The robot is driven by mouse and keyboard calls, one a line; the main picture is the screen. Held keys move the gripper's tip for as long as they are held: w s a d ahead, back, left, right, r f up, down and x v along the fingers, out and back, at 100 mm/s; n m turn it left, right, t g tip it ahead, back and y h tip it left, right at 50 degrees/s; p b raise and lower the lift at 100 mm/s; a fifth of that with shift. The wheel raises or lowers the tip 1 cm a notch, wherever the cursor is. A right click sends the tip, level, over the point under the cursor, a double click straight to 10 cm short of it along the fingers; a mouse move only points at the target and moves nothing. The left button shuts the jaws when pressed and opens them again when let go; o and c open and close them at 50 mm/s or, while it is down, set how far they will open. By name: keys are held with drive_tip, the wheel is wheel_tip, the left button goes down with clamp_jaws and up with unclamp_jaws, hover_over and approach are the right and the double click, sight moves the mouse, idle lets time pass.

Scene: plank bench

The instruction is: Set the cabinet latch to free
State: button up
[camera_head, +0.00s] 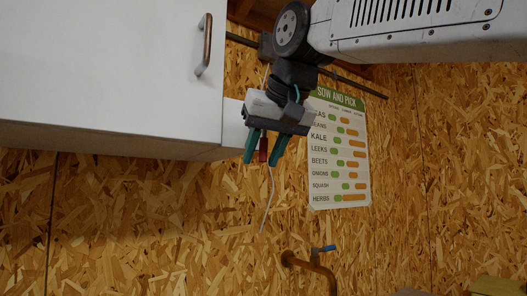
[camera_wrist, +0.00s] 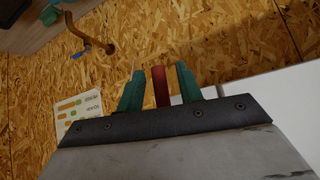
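The white cabinet (camera_head: 110,70) fills the upper left of the head view, with a curved handle (camera_head: 207,46) on its front. A white block (camera_head: 232,121) is at its right side. My gripper (camera_head: 262,163) is near that side, with its two green fingers apart. A dark red, rod-like piece (camera_head: 264,149) lies between the fingers. In the wrist view, this red piece (camera_wrist: 160,87) shows a gap on both sides. I cannot tell whether it is the latch. The cabinet also shows at the right of the wrist view (camera_wrist: 290,105). No setting marks are readable.
A planting chart (camera_head: 338,150) hangs on the chipboard wall behind my gripper. A thin pale cord (camera_head: 270,195) hangs below the red piece. A dark rail (camera_head: 352,83) runs behind my arm. A copper pipe with a blue tap (camera_head: 323,249) is lower down. The wall between is clear.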

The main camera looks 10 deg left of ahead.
drive_tip(key=shift+r, duration=0.1)
drive_tip(key=v, duration=0.7)
drive_tip(key=shift+s+d+r, duration=0.2)
drive_tip(key=shift+s, duration=0.05)
drive_tip(key=d+f+g+h, duration=0.1)
drive_tip(key=d+f+h, duration=0.1)
drive_tip(key=d+f, duration=0.65)
drive_tip(key=d+f+g+h, duration=0.2)
drive_tip(key=d+f, duration=0.1)
drive_tip(key=f, duration=1.1)
drive_tip(key=s+d+f+m+g+h, duration=0.1)
drive_tip(key=s+d+f+m, duration=0.2)
drive_tip(key=s+d+f, duration=0.5)
drive_tip(key=s+d+f+m+g, duration=0.1)
drive_tip(key=s+d+f+m, duration=0.3)
drive_tip(key=s+d+f, duration=0.5)
drive_tip(key=d+f, duration=0.7)
drive_tip(key=shift+d+h, duration=0.2)
drive_tip(key=shift+h, duration=0.2)
